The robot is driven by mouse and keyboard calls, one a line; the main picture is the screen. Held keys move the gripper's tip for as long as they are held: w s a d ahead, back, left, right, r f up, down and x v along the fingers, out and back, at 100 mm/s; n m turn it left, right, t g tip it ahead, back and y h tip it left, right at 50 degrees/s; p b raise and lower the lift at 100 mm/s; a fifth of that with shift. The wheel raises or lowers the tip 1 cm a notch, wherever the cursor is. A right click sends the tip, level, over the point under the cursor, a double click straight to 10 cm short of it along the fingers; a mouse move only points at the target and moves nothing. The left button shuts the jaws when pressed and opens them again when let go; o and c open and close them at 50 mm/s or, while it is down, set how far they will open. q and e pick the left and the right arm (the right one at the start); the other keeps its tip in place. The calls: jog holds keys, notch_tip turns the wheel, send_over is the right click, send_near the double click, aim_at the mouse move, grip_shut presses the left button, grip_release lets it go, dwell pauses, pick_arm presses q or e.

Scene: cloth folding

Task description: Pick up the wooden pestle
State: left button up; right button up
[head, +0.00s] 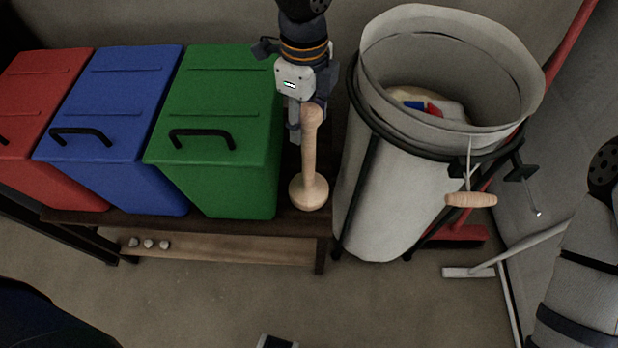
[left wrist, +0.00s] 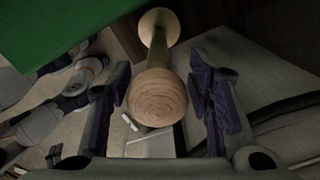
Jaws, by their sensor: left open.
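The wooden pestle (head: 311,165) stands upright at the right end of the dark wooden bench (head: 285,222), with its wider end down. My left gripper (head: 305,118) is above the bench at the pestle's upper end. In the left wrist view, the pestle's round end (left wrist: 158,97) lies between the two open, purple-padded fingers of my left gripper (left wrist: 162,85). A gap shows on each side of it. My right gripper is not in view.
Red (head: 45,85), blue (head: 115,105) and green (head: 225,110) lidded bins stand left of the pestle, the green one close by. A tall pale hamper (head: 385,190) stands close on the right. A red broom (head: 455,234) is behind it. Floor in front is mostly clear.

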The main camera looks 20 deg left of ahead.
aim_at(309, 134)
pick_arm(q)
jog(key=f, duration=0.4)
jog(key=shift+s+d, duration=0.2)
jog(key=shift+d, duration=0.15)
jog(key=shift+r, duration=0.1)
grip_shut()
jog(key=shift+w, duration=0.1)
